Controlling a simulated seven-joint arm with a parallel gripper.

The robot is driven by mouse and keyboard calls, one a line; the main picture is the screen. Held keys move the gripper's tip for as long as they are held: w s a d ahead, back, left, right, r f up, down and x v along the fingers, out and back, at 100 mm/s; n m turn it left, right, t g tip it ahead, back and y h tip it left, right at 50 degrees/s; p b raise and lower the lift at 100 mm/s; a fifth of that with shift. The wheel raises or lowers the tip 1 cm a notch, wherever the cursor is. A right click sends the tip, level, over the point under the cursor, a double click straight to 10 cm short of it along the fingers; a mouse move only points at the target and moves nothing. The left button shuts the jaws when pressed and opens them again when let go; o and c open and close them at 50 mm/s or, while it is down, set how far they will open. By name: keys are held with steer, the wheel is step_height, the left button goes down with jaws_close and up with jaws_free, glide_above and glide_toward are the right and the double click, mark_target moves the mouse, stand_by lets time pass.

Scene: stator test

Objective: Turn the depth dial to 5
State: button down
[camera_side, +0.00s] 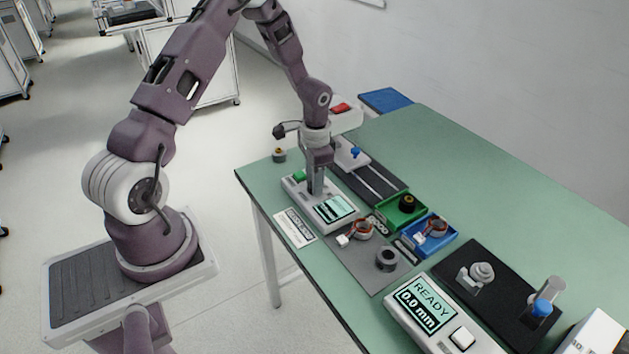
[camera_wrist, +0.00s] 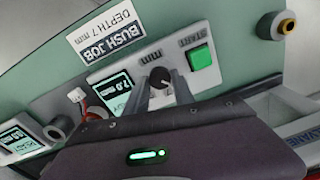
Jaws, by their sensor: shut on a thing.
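The press controller box (camera_side: 303,198) stands near the table's left edge, with a small screen and a green START button (camera_wrist: 201,58). The depth dial (camera_wrist: 160,76) is a dark knob with a light pointer mark, between the screen and the START button. My gripper (camera_wrist: 164,90) is shut on the dial, one finger on each side; in the side view it (camera_side: 315,191) reaches straight down onto the box and hides the dial. The box's screen (camera_wrist: 118,92) appears upside down in the wrist view and seems to read 7.0.
A white card (camera_wrist: 105,38) beside the box reads BUSH JOB, DEPTH 7 mm. A grey mat (camera_side: 358,270) with small parts, a green tray (camera_side: 388,214) and a blue tray (camera_side: 452,242) lie nearby. A second device's screen (camera_side: 426,304) reads READY 0.0 mm.

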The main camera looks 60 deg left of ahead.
steer(key=c, duration=1.1)
jaws_free()
steer(key=shift+o, duration=0.2)
step_height(320, 180, up, 7)
steer(key=shift+d+r, duration=0.1)
steer(key=s+d+r+t, duration=0.1)
steer(key=s+d+r, duration=0.2)
steer(key=r, duration=0.3)
steer(key=s+d+r+n+t+y, duration=0.1)
steer(key=s+d+r, duration=0.15)
steer(key=r, duration=0.25)
steer(key=s+d+r+t, duration=0.1)
steer(key=s+d+r, duration=0.15)
steer(key=r, duration=0.35)
steer(key=s+d+r+t, duration=0.1)
steer(key=s+d, duration=0.1)
steer(key=s, duration=0.2)
steer(key=s+d+r+h, duration=0.1)
steer(key=s+d+r, duration=0.1)
steer(key=s, duration=0.3)
steer(key=s+d+r+n+t, duration=0.1)
steer(key=s+d+r, duration=0.1)
steer(key=s, duration=0.3)
steer(key=shift+s+d+t, duration=0.2)
steer(key=shift+d+t, duration=0.1)
steer(key=shift+d, duration=0.55)
